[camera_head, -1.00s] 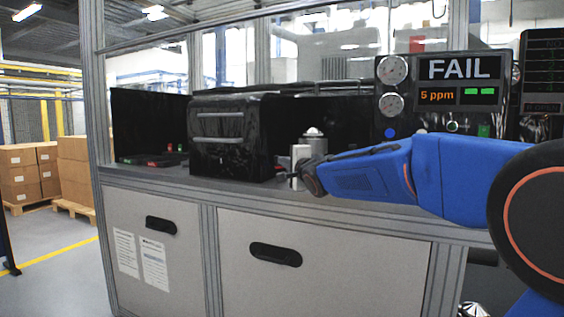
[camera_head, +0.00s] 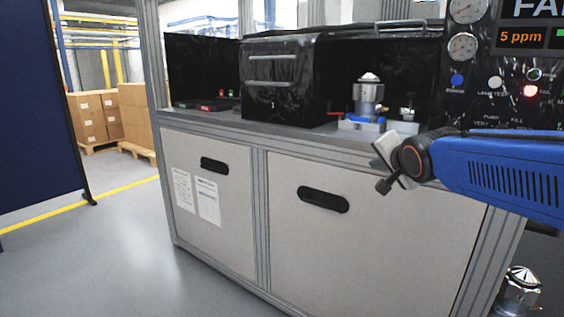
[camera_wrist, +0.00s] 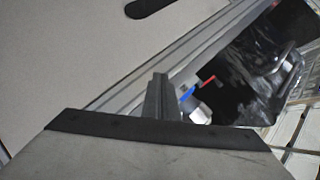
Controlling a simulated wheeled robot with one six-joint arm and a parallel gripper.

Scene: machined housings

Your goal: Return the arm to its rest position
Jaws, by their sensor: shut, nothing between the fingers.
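My blue arm (camera_head: 505,175) reaches in from the right in the head view. My gripper (camera_head: 384,186) is at its end, in front of the bench's front edge, apart from the bench and the parts on it. It is shut and empty. In the wrist view the dark fingers (camera_wrist: 157,98) are together, with the bench edge behind them. A metal housing (camera_head: 368,97) stands upright in a blue and white fixture (camera_head: 361,125) on the bench, behind and left of my gripper.
A black box with handles (camera_head: 285,85) stands on the bench (camera_head: 230,125). A gauge panel (camera_head: 500,75) is at right, a red light lit. Another metal housing (camera_head: 520,290) is low at right. A dark blue screen (camera_head: 38,110) stands at left. The floor (camera_head: 110,250) before the bench is clear.

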